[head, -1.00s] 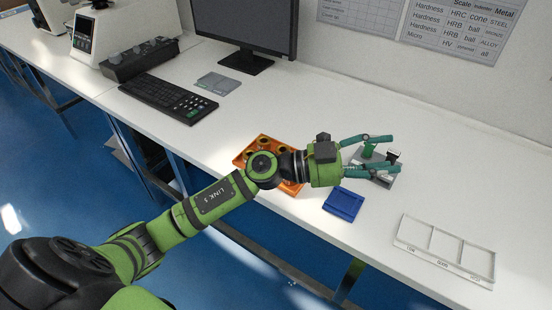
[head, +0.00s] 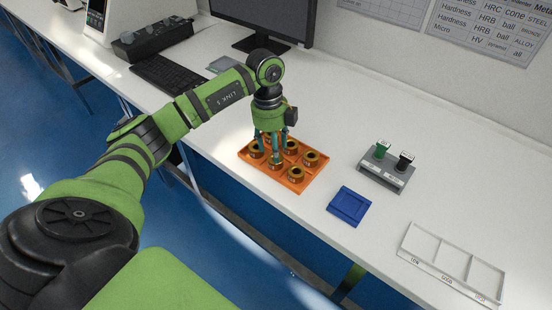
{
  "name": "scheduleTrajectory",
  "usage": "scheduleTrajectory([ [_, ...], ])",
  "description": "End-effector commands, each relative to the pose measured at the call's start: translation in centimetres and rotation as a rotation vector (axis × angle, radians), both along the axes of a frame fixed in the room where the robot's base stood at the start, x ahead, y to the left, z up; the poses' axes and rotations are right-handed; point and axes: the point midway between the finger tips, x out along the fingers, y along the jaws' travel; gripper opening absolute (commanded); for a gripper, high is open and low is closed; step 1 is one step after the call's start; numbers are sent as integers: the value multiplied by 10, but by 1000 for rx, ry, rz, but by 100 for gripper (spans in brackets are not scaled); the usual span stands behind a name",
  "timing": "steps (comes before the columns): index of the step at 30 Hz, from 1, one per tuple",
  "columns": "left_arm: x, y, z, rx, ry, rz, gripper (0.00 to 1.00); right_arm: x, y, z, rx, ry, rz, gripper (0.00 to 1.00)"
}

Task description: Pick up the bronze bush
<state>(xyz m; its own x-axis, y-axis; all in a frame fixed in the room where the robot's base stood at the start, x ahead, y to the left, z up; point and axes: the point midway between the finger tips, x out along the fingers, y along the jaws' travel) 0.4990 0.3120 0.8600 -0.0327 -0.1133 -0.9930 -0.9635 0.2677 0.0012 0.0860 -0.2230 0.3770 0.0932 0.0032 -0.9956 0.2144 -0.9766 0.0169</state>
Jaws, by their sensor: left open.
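Several bronze bushes, one of them at the right (head: 311,158), sit in an orange tray (head: 300,187) on the white bench. They are short ring shapes with dark holes. My left gripper (head: 270,153) is open and points down over the left part of the tray, its teal fingers among the bushes there. The fingers partly hide the bushes behind and between them. I cannot tell whether a fingertip touches a bush. My right gripper is not in view.
A blue square tray (head: 349,206) lies right of the orange tray. A grey holder (head: 382,174) with a green and a black piece stands behind it. A white three-section tray (head: 450,262) is at the front right. A keyboard (head: 170,82) and monitor stand at the back left.

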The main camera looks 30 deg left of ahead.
Motion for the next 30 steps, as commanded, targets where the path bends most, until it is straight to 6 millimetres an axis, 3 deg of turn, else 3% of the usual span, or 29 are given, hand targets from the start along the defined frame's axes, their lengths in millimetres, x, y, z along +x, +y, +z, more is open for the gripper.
scheduleTrajectory([
  [6,0,-4,-30,-2,1,-2,54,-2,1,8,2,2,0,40],
  [15,0,-4,-35,-2,0,-4,54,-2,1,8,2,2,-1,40],
  [19,0,-4,-35,-2,-1,-4,2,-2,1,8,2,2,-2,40],
  [30,1,-5,-33,-3,-4,-3,0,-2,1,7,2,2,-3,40],
])
